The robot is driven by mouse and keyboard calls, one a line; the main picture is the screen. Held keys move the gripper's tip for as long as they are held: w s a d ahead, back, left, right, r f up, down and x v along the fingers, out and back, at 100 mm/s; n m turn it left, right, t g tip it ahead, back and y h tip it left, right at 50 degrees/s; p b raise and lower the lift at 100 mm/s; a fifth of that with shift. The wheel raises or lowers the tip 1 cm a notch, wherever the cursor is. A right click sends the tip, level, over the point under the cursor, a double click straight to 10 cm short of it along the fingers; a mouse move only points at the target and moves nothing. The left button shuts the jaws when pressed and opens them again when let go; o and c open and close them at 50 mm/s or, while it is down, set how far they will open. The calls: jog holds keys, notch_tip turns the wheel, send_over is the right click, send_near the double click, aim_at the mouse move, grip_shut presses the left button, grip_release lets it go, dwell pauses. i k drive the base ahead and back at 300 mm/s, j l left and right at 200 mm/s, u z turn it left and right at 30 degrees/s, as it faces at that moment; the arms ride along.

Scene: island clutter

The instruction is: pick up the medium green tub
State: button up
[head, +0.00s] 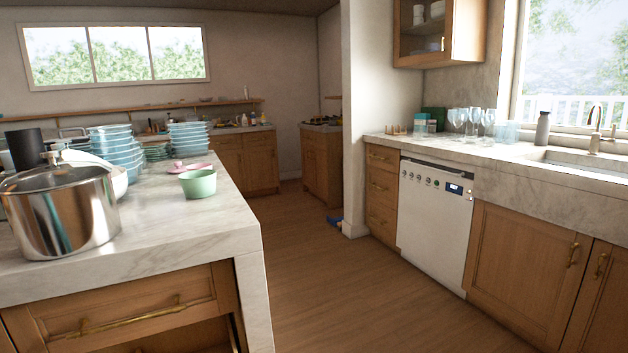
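The green tub (199,184) is a small pale green round container, open at the top. It stands upright on the marble island top (190,227), near the island's right edge. A pink lid or dish (188,168) lies just behind it, and I cannot tell whether the two touch. My gripper is not in the picture, so its state does not show.
A large steel pot (62,212) stands at the island's front left. Stacks of blue bowls (113,143) and (188,136) crowd the back. The wooden floor (325,270) is clear between the island and the right counter, which holds several glasses (472,120).

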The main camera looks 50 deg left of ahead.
aim_at(196, 184)
jog(key=i+l, duration=0.1)
jog(key=i, duration=0.4)
jog(key=i+l+u, duration=0.1)
jog(key=i, duration=0.4)
jog(key=i+l, duration=0.15)
jog(key=i, duration=0.35)
jog(key=i+j+u, duration=0.15)
jog(key=i+u, duration=0.15)
jog(key=u, duration=0.15)
jog(key=i+j+u, duration=0.1)
jog(key=i+u, duration=0.55)
jog(key=u, duration=0.2)
jog(key=i+l+u, duration=0.2)
jog(key=u, duration=0.2)
jog(key=i+j+u, duration=0.55)
jog(key=i+j, duration=0.2)
